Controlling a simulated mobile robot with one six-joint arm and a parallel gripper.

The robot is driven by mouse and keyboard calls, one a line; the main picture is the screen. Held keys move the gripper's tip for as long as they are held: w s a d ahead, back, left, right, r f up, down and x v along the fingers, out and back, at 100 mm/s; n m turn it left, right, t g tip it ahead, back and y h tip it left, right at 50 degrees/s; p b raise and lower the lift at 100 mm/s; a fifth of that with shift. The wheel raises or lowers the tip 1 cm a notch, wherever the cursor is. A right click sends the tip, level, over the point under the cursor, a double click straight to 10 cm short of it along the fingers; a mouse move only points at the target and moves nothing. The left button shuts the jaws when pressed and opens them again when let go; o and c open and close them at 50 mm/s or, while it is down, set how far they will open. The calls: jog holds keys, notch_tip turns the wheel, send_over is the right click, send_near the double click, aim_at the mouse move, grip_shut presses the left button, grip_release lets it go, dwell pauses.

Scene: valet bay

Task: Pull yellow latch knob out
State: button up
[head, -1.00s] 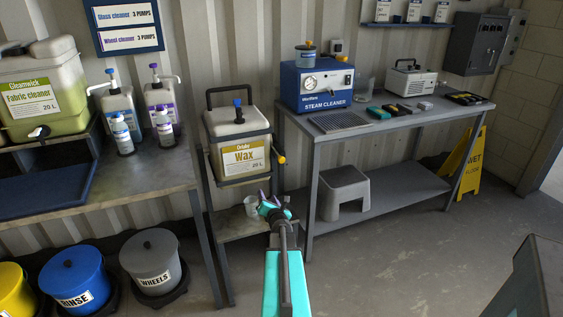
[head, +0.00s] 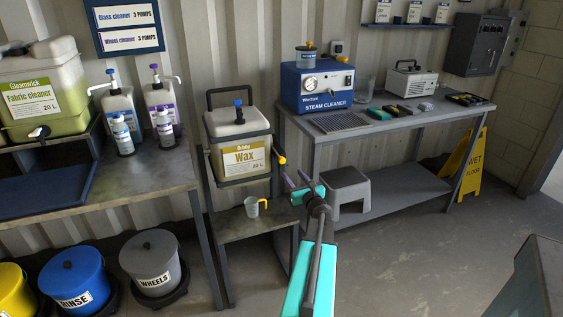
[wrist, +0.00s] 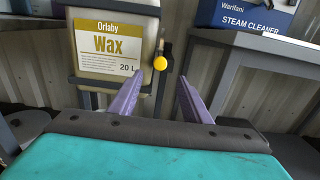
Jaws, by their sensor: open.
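The yellow latch knob (head: 282,160) sticks out at the right side of the frame that holds the wax container (head: 240,157). In the wrist view the knob (wrist: 160,63) shows as a round yellow end beside the wax label, seen between and beyond my purple fingertips. My gripper (head: 296,181) is open and empty, a little below and right of the knob in the head view. It also shows open in the wrist view (wrist: 158,82), apart from the knob.
A cup with a yellow handle (head: 252,207) stands on the low shelf under the wax. The steam cleaner bench (head: 400,122) is to the right, with a grey step stool (head: 347,187) beneath. Lidded buckets (head: 152,262) stand at lower left.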

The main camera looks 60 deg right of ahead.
aim_at(282, 161)
jog(key=shift+w, duration=0.1)
jog(key=shift+p+x, duration=1.4)
jog(key=shift+x, duration=5.4)
jog(key=shift+f, duration=0.1)
grip_shut()
